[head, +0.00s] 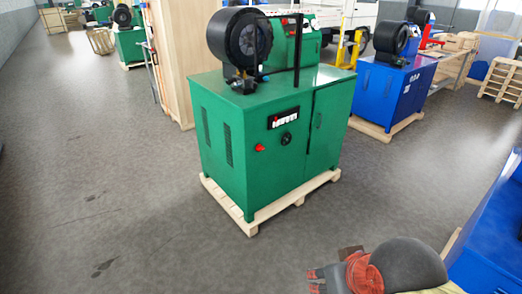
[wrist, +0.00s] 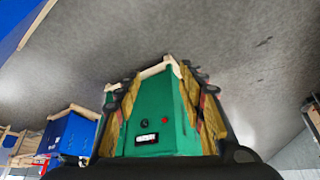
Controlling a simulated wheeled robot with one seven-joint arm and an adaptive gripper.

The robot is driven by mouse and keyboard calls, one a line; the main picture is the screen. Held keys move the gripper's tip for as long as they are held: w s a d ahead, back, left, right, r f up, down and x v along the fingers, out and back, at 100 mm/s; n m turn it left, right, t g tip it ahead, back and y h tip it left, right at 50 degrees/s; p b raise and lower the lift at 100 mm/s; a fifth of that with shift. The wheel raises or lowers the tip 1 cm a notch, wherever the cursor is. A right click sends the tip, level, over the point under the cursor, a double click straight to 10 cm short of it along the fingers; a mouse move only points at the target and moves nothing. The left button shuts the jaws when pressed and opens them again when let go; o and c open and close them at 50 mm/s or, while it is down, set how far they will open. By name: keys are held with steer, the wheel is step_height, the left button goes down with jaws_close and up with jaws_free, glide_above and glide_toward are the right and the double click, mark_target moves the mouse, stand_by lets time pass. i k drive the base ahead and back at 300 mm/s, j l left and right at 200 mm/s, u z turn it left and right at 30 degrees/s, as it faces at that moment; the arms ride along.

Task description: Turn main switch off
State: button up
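The green crimper cabinet (head: 270,160) stands on a wooden pallet (head: 290,200) in the middle of the head view. Its front carries a display panel (head: 283,118), a round black knob (head: 287,139) and a small red switch (head: 260,148). I cannot tell which is the main switch. The wrist view shows the cabinet upside down, with the black knob (wrist: 144,122), red switch (wrist: 165,121) and panel (wrist: 146,138). My gripper (wrist: 160,72) is open and empty, its fingers spread either side of the cabinet. In the head view it is at the bottom right, well apart from the cabinet.
A blue machine (head: 395,90) stands on a pallet behind at right. Another blue body (head: 495,235) is close at the right edge. A tall wooden crate (head: 172,65) stands behind the green cabinet at left. The grey floor in front and at left is clear.

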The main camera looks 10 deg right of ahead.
mark_target(259, 148)
steer(key=i+u, duration=0.1)
steer(key=i, duration=0.7)
steer(key=i+u, duration=0.1)
steer(key=i, duration=0.65)
steer(key=i+l+u, duration=0.15)
steer(key=i, duration=0.6)
